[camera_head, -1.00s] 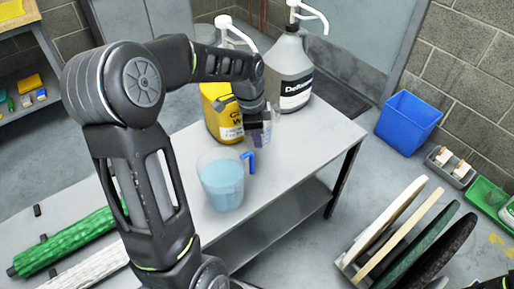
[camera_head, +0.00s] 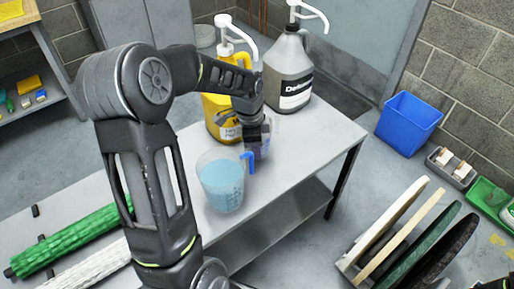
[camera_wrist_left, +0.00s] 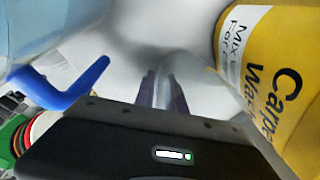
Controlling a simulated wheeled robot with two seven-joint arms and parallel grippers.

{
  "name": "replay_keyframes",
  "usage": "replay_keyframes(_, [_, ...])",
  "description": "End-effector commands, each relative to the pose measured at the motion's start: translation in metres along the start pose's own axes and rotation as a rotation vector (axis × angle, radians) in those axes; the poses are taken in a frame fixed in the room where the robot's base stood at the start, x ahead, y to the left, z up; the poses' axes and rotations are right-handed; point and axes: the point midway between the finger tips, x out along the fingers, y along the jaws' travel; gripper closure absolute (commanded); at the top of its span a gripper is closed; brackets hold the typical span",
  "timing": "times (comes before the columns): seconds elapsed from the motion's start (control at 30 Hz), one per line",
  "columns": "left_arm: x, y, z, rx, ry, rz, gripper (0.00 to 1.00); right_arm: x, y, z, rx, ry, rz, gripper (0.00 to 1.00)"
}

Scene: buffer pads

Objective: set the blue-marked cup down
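The blue-marked cup (camera_head: 263,150) is small and clear, with bluish markings, and sits low over the grey table (camera_head: 290,162), between the jug and the yellow bottle. My left gripper (camera_head: 258,134) comes down on it from above and appears shut on it, hiding much of it. I cannot tell whether the cup's base touches the table. In the left wrist view, the fingers (camera_wrist_left: 162,92) point at a pale, blurred area where the clear cup is hard to make out. My right gripper is not in view.
A measuring jug (camera_head: 221,183) with blue liquid and a blue handle stands close in front. A yellow pump bottle (camera_head: 222,112) and a grey pump jug (camera_head: 287,75) stand behind. Green (camera_head: 70,240) and white rollers lie at left. The table's right end is clear.

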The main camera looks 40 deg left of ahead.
Motion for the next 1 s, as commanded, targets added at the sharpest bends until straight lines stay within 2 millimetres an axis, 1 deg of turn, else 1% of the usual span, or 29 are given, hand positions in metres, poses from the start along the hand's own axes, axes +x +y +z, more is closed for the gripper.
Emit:
replay_keyframes(0.03, [0.000,0.000,0.000,0.000,0.000,0.000,0.80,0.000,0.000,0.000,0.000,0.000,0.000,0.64])
replay_keyframes(0.1, [0.000,0.000,0.000,0.000,0.000,0.000,0.74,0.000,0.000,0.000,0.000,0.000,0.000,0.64])
replay_keyframes(0.13, [0.000,0.000,0.000,0.000,0.000,0.000,0.73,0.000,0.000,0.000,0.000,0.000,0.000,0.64])
replay_keyframes(0.37, [-0.001,0.000,0.000,0.000,0.000,0.000,0.73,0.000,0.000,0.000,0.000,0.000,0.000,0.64])
replay_keyframes(0.47, [-0.004,0.000,0.000,0.000,0.000,-0.001,0.73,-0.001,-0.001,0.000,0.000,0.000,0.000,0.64])
replay_keyframes(0.57, [-0.013,-0.001,0.000,0.000,0.000,-0.001,0.73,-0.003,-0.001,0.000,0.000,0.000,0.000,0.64])
replay_keyframes(0.67, [-0.028,-0.001,0.000,0.000,0.000,-0.003,0.73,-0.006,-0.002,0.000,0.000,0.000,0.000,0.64])
replay_keyframes(1.0, [-0.097,-0.001,-0.001,0.000,0.002,-0.003,0.73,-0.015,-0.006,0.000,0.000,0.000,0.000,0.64])
